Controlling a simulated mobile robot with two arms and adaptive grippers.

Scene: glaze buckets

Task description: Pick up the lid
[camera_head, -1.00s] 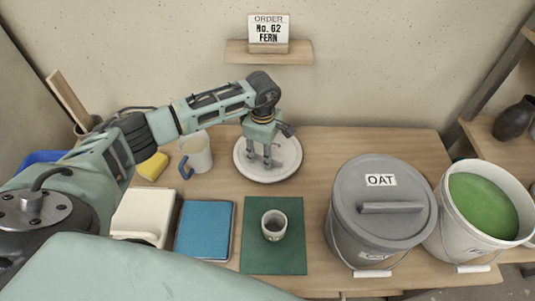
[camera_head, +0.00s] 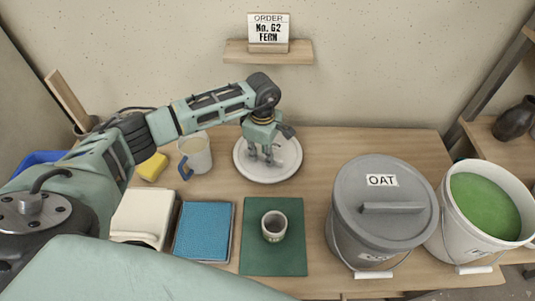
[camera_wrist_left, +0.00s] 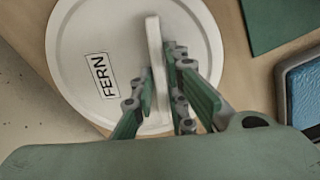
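The lid is a round white disc (camera_head: 288,169) lying flat on the table, with a raised bar handle (camera_wrist_left: 154,45) and a FERN label (camera_wrist_left: 103,76). My left gripper (camera_head: 264,160) points down over the lid's middle. In the left wrist view its green-padded fingers (camera_wrist_left: 158,82) stand on both sides of the handle and appear to press against it. The lid still looks flat on the table. An open white bucket of green glaze (camera_head: 484,205) stands at the right. My right gripper is not in view.
A grey bucket with an OAT lid (camera_head: 383,200) stands left of the green one. A small cup (camera_head: 274,226) sits on a green mat (camera_head: 272,260). A blue-topped tray (camera_head: 204,230), a mug (camera_head: 196,153) and a yellow sponge (camera_head: 153,167) are at the left.

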